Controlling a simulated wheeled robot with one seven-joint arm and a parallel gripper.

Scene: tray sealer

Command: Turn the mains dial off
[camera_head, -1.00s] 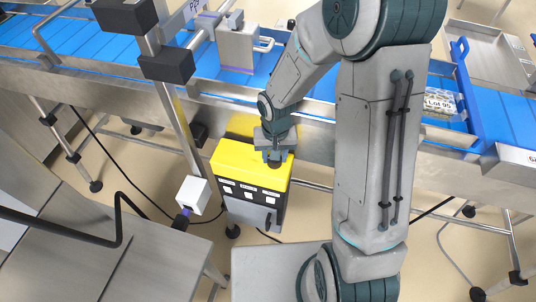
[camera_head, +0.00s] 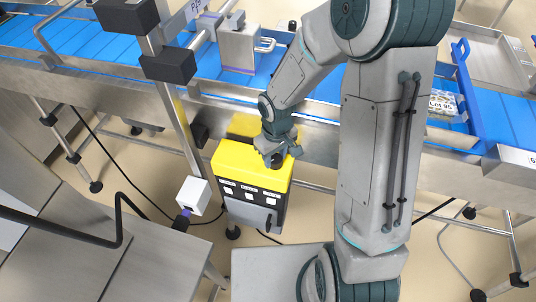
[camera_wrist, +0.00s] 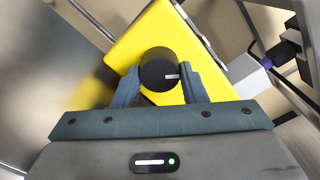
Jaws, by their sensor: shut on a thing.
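The mains dial (camera_wrist: 160,70) is a round black knob with a short white mark, on the yellow top of a cabinet (camera_wrist: 135,38). In the wrist view the white mark points right. My gripper (camera_wrist: 160,86) has one finger on each side of the dial and is shut on it. In the head view the yellow-topped cabinet (camera_head: 240,163) stands below the conveyor, and my gripper (camera_head: 277,160) is at the right part of its top. The dial is mostly hidden there by my gripper.
The blue conveyor (camera_head: 90,40) with its metal frame runs behind the cabinet. A white box (camera_head: 194,194) with a dark and purple fitting is left of the cabinet. A steel table (camera_head: 130,250) is at the lower left. Black cables lie on the floor.

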